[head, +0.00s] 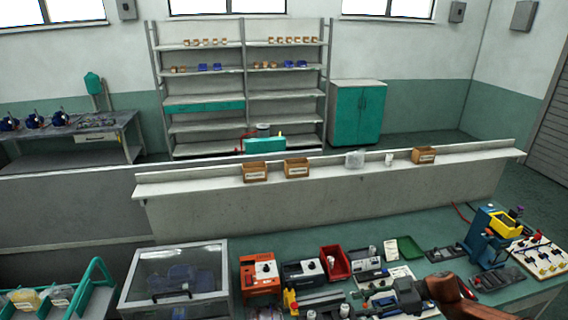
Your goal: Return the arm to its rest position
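My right arm, copper-brown, comes in from the lower right edge. My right gripper (402,297), dark grey, is at its end, low over the front of the green workbench (440,228). It is small and seen from above and behind among dark tools, so I cannot tell whether its fingers are open or shut, or whether anything is between them. My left arm and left gripper are not in view.
Near the gripper are an orange device (260,275), a black device (302,272), a red bin (335,263), a green tray (405,248) and a blue-yellow machine (490,235). A clear-lidded box (175,275) stands left. A ledge (330,173) with cardboard boxes runs behind.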

